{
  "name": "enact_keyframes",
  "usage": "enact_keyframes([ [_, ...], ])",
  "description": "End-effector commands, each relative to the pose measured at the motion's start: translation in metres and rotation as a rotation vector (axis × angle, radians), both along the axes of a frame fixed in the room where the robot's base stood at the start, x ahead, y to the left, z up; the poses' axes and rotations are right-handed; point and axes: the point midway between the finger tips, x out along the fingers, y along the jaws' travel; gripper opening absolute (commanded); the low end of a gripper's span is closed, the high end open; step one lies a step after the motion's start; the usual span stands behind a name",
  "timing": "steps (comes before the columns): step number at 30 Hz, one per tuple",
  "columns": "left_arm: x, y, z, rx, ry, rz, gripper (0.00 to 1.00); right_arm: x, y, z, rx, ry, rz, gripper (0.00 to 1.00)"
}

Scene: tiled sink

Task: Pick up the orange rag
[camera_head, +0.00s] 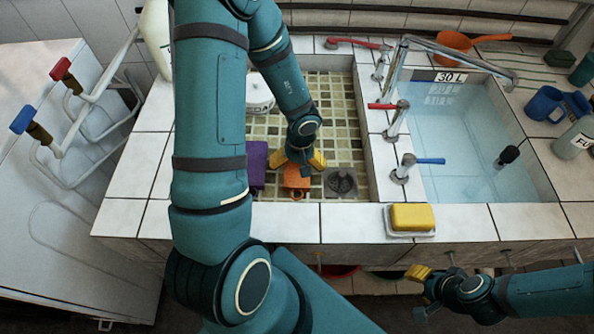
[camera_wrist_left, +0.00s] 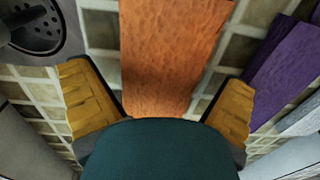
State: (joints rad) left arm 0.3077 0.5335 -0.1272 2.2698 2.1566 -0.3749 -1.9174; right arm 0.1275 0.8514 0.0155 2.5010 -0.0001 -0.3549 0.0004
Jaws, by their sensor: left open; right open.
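The orange rag (camera_head: 297,181) lies in the tiled left basin, between a purple cloth and the drain. In the left wrist view the orange rag (camera_wrist_left: 170,55) runs up from between the fingers and fills the middle. My left gripper (camera_head: 298,160) points down over the rag's far end, with its yellow fingers spread. In the left wrist view the left gripper (camera_wrist_left: 160,105) has one finger on each side of the rag, with gaps beside it. Contact with the rag cannot be told. My right gripper (camera_head: 425,290) is low at the right, in front of the counter, away from the rag.
A purple cloth (camera_head: 257,165) lies left of the rag and a dark drain (camera_head: 341,183) lies right. A yellow sponge (camera_head: 412,217) sits on the front ledge. Taps (camera_head: 398,125) stand between the basins. The right basin (camera_head: 455,150) holds water.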

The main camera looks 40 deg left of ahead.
Motion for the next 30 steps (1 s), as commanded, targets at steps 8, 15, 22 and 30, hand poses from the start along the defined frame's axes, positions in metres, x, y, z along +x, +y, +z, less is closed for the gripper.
enact_keyframes([
  [8,0.0,0.0,-0.002,0.0,-0.001,0.0,1.0,0.001,0.0,-0.001,0.0,-0.002,-0.001,0.43],
  [15,0.0,0.0,-0.002,0.001,-0.001,0.0,0.36,0.001,0.0,-0.001,0.0,-0.002,-0.001,0.43],
  [22,0.0,0.0,-0.001,0.0,-0.001,0.0,0.36,0.001,0.0,-0.001,0.0,-0.002,-0.001,0.43],
  [30,0.0,0.001,0.026,0.0,-0.003,0.002,0.36,-0.002,0.0,0.019,0.001,0.006,0.001,0.43],
])
